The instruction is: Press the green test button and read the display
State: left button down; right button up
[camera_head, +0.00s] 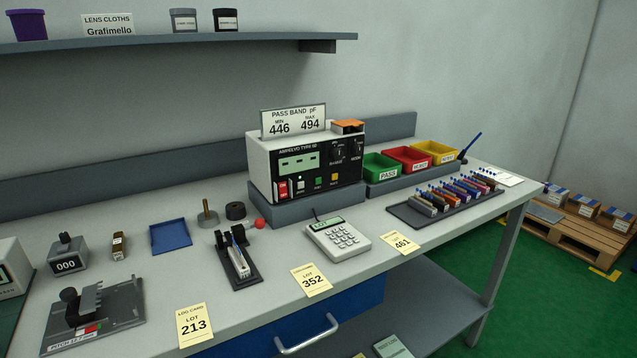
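The tester (308,165), a white box with a black front panel, stands on a grey plinth at the back of the bench. Its green-grey display (299,163) shows what look like dashes, no readable number. A card on top (293,121) reads PASS BAND pF, MIN 446, MAX 494. Neither of my grippers is in view.
Green, red and yellow bins (383,166) stand right of the tester. In front are a calculator (338,239), a black holder with a part (238,259) and lot cards (311,280). A rack of components (443,199) lies right. A shelf (170,42) hangs above.

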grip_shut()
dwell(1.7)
